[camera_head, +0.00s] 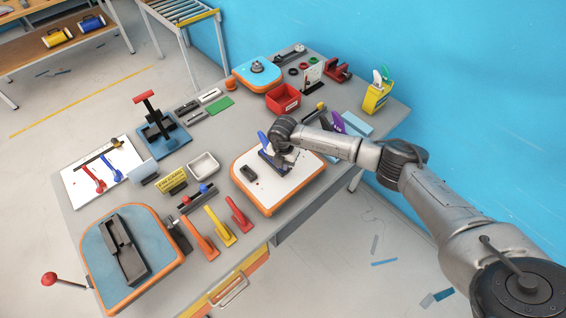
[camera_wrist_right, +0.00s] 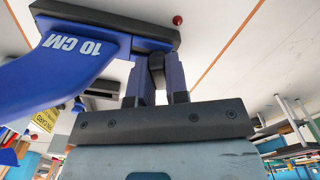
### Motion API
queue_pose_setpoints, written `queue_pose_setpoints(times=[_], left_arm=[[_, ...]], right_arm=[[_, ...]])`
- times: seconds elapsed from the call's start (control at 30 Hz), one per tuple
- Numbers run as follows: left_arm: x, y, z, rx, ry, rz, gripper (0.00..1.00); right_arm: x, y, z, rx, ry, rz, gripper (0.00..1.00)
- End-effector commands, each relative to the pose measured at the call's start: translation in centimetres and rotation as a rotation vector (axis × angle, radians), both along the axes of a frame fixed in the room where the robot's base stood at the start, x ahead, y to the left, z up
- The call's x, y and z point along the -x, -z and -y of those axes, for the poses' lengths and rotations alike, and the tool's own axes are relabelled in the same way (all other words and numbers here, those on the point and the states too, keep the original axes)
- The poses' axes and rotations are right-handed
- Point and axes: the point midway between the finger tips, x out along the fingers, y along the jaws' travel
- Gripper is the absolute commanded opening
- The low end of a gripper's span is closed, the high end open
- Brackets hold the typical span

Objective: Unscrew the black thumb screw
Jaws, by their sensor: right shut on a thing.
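My right gripper (camera_head: 281,152) is over the white-topped, orange-edged board (camera_head: 311,181) on the table. In the right wrist view its two fingers (camera_wrist_right: 160,82) are closed around a small black piece (camera_wrist_right: 156,62), which looks like the black thumb screw. That piece sits against the black bar of a blue tool (camera_wrist_right: 68,58) marked "10 CM". The same blue tool shows partly in the head view (camera_head: 262,138), beside my gripper, and the arm hides the screw there. My left gripper is in neither view.
A small black block (camera_head: 248,172) lies on the same board. Orange, yellow and red handles (camera_head: 220,226), a white tray (camera_head: 203,165) and a yellow sign (camera_head: 172,180) stand to the left. A red bin (camera_head: 283,99) and a yellow box (camera_head: 376,97) stand behind.

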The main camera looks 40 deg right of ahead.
Motion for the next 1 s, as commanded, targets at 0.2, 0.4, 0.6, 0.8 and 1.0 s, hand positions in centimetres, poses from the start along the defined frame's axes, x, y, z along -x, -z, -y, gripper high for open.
queue_pose_setpoints(times=[0.2,0.4,0.6,0.8,1.0], left_arm=[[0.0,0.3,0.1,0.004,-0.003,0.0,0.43],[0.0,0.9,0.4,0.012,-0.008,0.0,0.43],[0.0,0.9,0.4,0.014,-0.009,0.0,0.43],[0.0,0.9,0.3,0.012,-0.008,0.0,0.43],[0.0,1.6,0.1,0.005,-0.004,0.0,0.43]], right_arm=[[0.0,0.1,0.0,0.0,-0.045,0.001,0.0],[0.0,0.1,0.1,0.002,-0.237,0.001,0.0],[0.0,0.0,0.1,0.001,-0.303,0.0,0.0],[0.0,0.0,0.0,0.0,-0.302,0.0,0.0],[0.0,0.2,0.0,0.001,-0.437,0.001,0.0]])
